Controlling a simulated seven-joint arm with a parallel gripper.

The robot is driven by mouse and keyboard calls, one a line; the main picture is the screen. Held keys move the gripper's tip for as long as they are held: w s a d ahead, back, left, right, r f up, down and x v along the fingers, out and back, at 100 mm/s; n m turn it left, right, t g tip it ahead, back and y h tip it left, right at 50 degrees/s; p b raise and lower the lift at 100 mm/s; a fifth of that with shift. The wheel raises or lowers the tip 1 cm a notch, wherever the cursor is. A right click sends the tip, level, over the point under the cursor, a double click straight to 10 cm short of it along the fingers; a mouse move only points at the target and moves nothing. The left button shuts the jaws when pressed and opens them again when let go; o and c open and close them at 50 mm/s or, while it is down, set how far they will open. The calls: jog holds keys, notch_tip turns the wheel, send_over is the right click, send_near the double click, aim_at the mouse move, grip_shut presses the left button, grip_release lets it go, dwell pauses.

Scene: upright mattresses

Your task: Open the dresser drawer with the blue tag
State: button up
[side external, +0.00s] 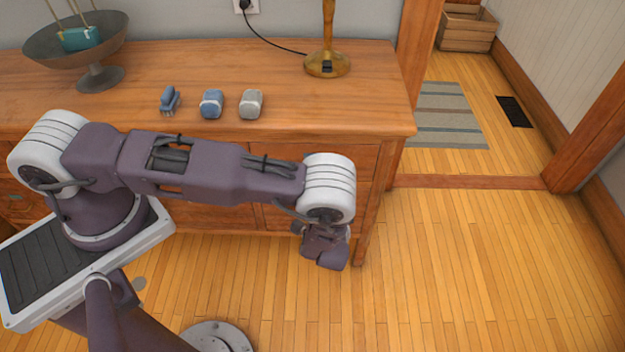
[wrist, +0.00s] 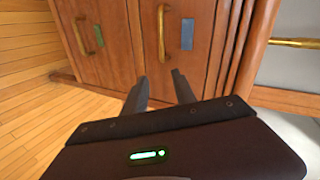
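In the wrist view, a blue tag (wrist: 187,34) sits on a wooden drawer front beside a brass handle (wrist: 162,32). A green tag (wrist: 99,36) sits on the neighbouring front to the left, beside another brass handle (wrist: 82,38). My gripper (wrist: 158,82) has its two dark fingers apart with nothing between them. The fingertips point toward the blue-tagged front, below its handle in the picture and apart from the handle.
The dresser top holds a bowl (side external: 75,42), a brush (side external: 170,101), a blue item (side external: 211,104), a grey item (side external: 251,104) and a lamp base (side external: 327,64). A brass bar (wrist: 295,43) shows at right in the wrist view. The floor (side external: 470,270) right of the dresser is clear.

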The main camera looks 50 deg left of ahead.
jog(key=w+a+f+m+t+y, duration=0.1)
jog(key=a+f+m, duration=0.1)
jog(key=a, duration=0.7)
jog(key=shift+w+f+t+y, duration=0.3)
jog(key=shift+f+y, duration=0.1)
jog(key=shift+f, duration=0.3)
jog(key=shift+a, duration=0.1)
jog(key=shift+c, duration=0.4)
grip_shut()
